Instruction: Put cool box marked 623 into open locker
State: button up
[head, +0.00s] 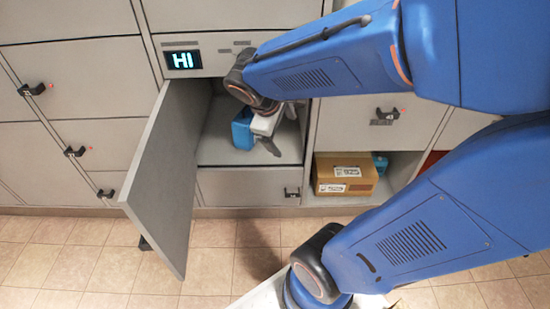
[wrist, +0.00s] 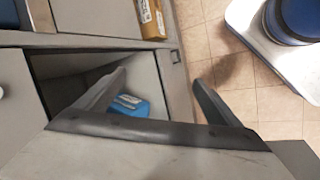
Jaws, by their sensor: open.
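The open locker (head: 220,150) is a grey compartment with its door (head: 165,165) swung out to the left. A blue box with a white label sits inside it (head: 242,131). It shows in the wrist view (wrist: 130,105), partly hidden behind a finger, and its label is too small to read. My gripper (head: 270,138) is at the locker opening, just right of the blue box. In the wrist view my gripper (wrist: 160,80) has its two dark fingers spread apart with nothing clasped between them.
A brown carton (head: 346,174) with white labels stands on an open shelf to the lower right. A small blue item (head: 380,163) sits behind it. A lit display (head: 183,60) is above the open locker. Shut lockers surround it. Tiled floor (head: 215,260) lies in front.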

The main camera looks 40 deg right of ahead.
jog(key=s+a+r+m+t+y, duration=0.2)
jog(key=s+a+m+y, duration=0.3)
jog(key=s+a, duration=0.4)
jog(key=shift+s+a+r+m+t, duration=0.4)
jog(key=shift+s+r+m, duration=0.05)
jog(key=shift+m, duration=0.05)
